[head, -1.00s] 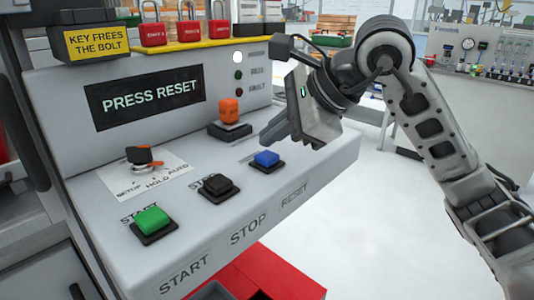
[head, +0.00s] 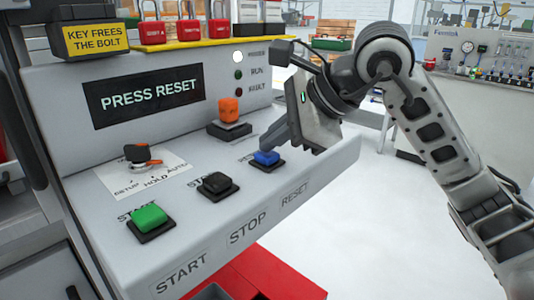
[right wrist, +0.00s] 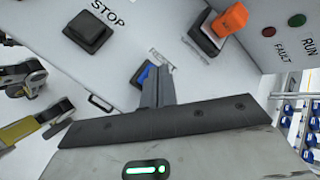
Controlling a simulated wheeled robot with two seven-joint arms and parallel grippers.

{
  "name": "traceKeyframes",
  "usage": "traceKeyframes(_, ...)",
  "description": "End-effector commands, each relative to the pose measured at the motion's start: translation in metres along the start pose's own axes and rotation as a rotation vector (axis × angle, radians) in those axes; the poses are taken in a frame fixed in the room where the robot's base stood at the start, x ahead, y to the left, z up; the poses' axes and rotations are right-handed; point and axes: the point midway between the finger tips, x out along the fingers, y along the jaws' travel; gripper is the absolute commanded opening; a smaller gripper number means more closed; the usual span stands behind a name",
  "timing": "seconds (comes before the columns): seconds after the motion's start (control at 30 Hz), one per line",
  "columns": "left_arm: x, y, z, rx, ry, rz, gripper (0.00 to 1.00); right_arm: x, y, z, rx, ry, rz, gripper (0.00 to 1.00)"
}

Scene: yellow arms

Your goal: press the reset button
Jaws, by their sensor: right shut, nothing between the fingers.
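The blue reset button (head: 266,158) sits on a black base on the sloped panel, above the printed word RESET. In the right wrist view the shut fingers (right wrist: 150,84) cover much of the blue button (right wrist: 144,74). I cannot tell whether they touch it or whether it is pressed down. A display (head: 145,96) reads PRESS RESET. My left gripper is out of view.
A black stop button (head: 217,185) and a green start button (head: 149,217) lie to the left. An orange switch (head: 229,111) stands behind the reset button. A selector knob (head: 138,153) is further left. Indicator lamps (head: 238,57) line the back panel; the top one is lit white.

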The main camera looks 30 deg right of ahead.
Motion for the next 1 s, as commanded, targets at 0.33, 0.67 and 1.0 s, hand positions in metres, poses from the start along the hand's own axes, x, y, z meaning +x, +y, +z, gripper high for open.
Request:
traceKeyframes(0.33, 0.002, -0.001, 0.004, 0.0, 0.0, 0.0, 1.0, 0.004, 0.003, -0.003, 0.0, 0.001, 0.001, 0.0)
traceKeyframes(0.67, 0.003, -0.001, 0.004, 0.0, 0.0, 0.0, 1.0, 0.004, 0.003, -0.003, 0.0, 0.002, 0.002, 0.0)
traceKeyframes(1.0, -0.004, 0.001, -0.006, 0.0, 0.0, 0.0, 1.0, -0.006, -0.005, 0.004, 0.0, 0.002, 0.001, 0.0)
